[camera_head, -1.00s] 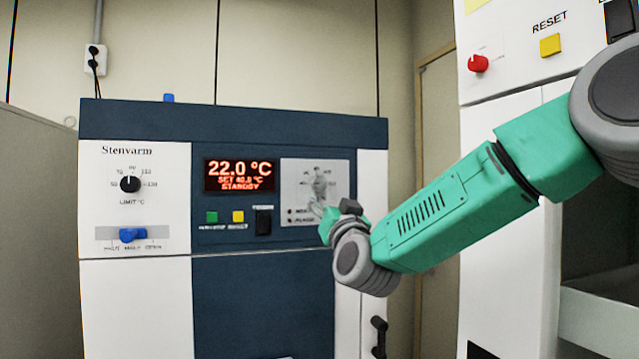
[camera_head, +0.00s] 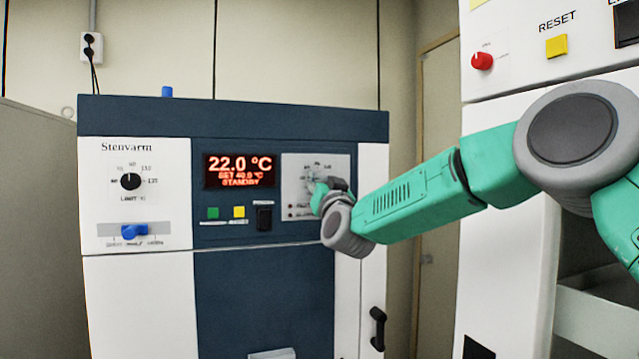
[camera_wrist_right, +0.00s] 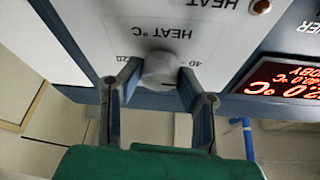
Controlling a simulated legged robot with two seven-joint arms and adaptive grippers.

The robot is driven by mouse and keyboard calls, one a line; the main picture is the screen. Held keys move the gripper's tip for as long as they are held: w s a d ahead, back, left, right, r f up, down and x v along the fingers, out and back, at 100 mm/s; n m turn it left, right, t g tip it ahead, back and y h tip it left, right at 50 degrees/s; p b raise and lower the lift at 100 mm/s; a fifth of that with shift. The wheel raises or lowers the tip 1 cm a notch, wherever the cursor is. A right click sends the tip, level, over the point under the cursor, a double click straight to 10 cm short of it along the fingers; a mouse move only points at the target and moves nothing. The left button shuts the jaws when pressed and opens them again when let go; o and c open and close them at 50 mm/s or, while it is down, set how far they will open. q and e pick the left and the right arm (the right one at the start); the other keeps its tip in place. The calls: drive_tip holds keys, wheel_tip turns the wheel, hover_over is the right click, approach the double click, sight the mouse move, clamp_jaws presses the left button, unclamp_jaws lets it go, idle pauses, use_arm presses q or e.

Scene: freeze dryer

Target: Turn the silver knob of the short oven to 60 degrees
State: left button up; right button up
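The short oven (camera_head: 235,125) has a display (camera_head: 240,171) reading 22.0 °C, SET 40.0 °C, STANDBY. Its silver knob (camera_wrist_right: 161,70) sits on a pale HEAT °C panel (camera_head: 330,165), upside down in the right wrist view. My right gripper (camera_wrist_right: 160,78) is in front of the panel, one finger on each side of the knob. The fingers are spread, with what looks like a narrow gap to the knob; contact is not clear. In the head view the right gripper (camera_head: 318,190) mostly hides the knob. My left gripper is not in view.
The oven's left panel has a black limit knob (camera_head: 131,181) and a blue slider (camera_head: 134,231). Green (camera_head: 213,213) and yellow (camera_head: 239,212) buttons and a black switch (camera_head: 264,217) sit under the display. A tall white cabinet (camera_head: 505,240) with a red knob (camera_head: 482,61) stands right.

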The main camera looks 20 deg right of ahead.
drive_tip(key=shift+c, duration=0.4)
drive_tip(key=shift+m, duration=0.3)
drive_tip(key=shift+a+m+h+b, duration=0.1)
drive_tip(key=shift+m+h+b, duration=0.25)
drive_tip(key=shift+m+h, duration=0.35)
drive_tip(key=m+g+h, duration=0.1)
drive_tip(key=m, duration=0.2)
drive_tip(key=shift+b, duration=0.3)
drive_tip(key=m+g+h, duration=0.1)
drive_tip(key=m, duration=0.2)
drive_tip(key=m+h, duration=0.1)
drive_tip(key=m, duration=0.2)
drive_tip(key=shift+r+m+g, duration=0.1)
drive_tip(key=shift+m+g, duration=0.2)
drive_tip(key=shift+g, duration=0.1)
drive_tip(key=shift+a, duration=0.1)
drive_tip(key=o, duration=1.1)
drive_tip(key=shift+o, duration=0.2)
